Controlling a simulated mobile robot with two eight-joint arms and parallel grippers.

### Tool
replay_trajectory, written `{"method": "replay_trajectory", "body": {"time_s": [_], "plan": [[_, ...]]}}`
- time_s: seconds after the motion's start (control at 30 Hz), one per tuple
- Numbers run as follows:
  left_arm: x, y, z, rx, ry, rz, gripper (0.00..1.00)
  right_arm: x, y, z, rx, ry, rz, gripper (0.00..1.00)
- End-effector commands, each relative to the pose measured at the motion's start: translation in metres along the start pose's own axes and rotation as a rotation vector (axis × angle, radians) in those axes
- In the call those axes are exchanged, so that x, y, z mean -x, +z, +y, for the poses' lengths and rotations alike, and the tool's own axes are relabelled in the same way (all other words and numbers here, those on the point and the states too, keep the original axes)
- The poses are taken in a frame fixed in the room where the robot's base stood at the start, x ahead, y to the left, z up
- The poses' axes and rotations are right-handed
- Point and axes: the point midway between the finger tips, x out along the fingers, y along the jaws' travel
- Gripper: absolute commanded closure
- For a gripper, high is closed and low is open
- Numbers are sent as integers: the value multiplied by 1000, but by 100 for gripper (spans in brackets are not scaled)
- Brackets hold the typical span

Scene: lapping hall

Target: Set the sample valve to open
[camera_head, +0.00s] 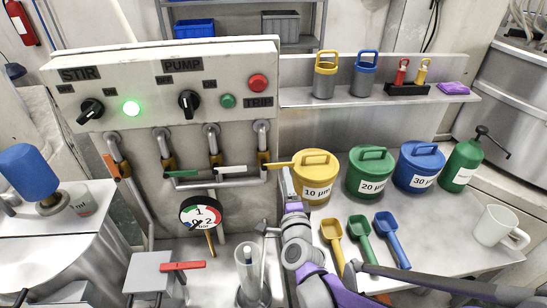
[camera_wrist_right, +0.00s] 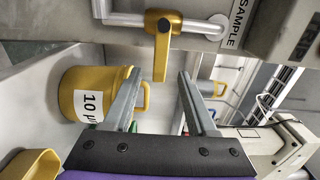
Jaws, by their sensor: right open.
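The sample valve has a yellow lever (camera_head: 279,164) at the right end of the valve row under the control panel. In the head view it lies about level and points right. The right wrist view shows the lever (camera_wrist_right: 162,52) beside the SAMPLE label (camera_wrist_right: 238,20). My right gripper (camera_head: 287,178) is just under the lever in the head view. In the wrist view its two fingers (camera_wrist_right: 161,74) are apart, with the lever's free end showing between the fingertips. I cannot tell whether either finger touches it. My left gripper is not in view.
Other levers are orange (camera_head: 111,167), green (camera_head: 182,173) and white (camera_head: 231,168). A yellow 10 µm pot (camera_head: 318,181) stands close right of my gripper, with green (camera_head: 369,181) and blue (camera_head: 417,171) pots beyond. A clear cylinder (camera_head: 249,272) stands below left. Scoops lie on the bench.

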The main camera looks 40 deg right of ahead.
Motion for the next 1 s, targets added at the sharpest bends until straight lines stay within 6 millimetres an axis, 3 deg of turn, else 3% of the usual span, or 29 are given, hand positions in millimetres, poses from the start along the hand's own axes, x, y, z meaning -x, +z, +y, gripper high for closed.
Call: {"method": "replay_trajectory", "body": {"time_s": [0.5,0.7,0.97,1.0], "plan": [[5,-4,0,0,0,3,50,-88,1,-1,5,0,-3,43],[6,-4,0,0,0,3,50,-102,1,-1,6,1,-3,43],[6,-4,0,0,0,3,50,-103,2,0,6,1,-4,43],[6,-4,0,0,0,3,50,-103,2,-1,6,1,-4,46]]}}
